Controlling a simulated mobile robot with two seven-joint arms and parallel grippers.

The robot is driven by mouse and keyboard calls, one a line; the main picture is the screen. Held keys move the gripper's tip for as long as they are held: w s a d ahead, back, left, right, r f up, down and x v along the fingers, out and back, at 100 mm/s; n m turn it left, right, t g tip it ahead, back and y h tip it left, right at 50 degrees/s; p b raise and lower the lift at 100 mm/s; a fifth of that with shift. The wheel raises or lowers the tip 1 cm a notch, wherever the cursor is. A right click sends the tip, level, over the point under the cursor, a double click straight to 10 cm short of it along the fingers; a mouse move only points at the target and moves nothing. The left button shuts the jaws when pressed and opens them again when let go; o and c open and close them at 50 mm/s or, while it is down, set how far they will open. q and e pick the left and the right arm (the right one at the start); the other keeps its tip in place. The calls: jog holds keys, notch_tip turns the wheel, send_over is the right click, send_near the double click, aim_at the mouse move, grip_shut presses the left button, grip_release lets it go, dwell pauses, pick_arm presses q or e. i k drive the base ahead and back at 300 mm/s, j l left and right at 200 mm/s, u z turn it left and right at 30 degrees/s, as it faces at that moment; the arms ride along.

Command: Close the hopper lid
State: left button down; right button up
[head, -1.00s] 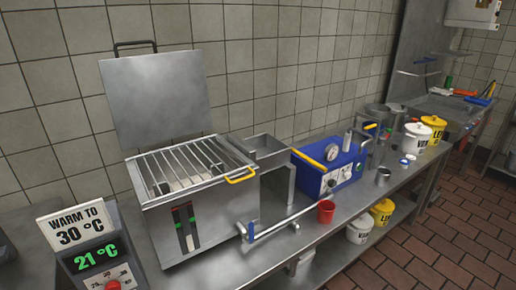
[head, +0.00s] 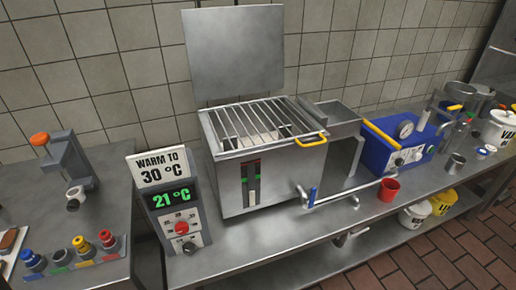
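The hopper (head: 233,187) is a steel box on the steel counter, with a grille of bars (head: 262,122) across its open top. Its lid (head: 233,52) is a flat steel plate that stands upright behind the box, against the tiled wall side. A yellow handle (head: 311,140) sits at the right end of the grille. A level gauge with red and green marks (head: 252,184) is on the hopper's front. Neither of my grippers is in view.
A control box (head: 176,205) reading 21 °C, with a "WARM TO 30 °C" sign, stands left of the hopper. A red cup (head: 388,190) and a blue machine with a gauge (head: 399,144) stand to the right. A gap separates the left table (head: 107,212).

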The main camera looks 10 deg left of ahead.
aim_at(237, 50)
jog(key=j, duration=0.25)
jog(key=i+j+u, duration=0.1)
jog(key=j, duration=0.15)
jog(key=u, duration=1.35)
jog(key=l+u, duration=0.15)
jog(key=u, duration=0.25)
jog(key=k+l, duration=1.1)
jog(key=l, duration=0.1)
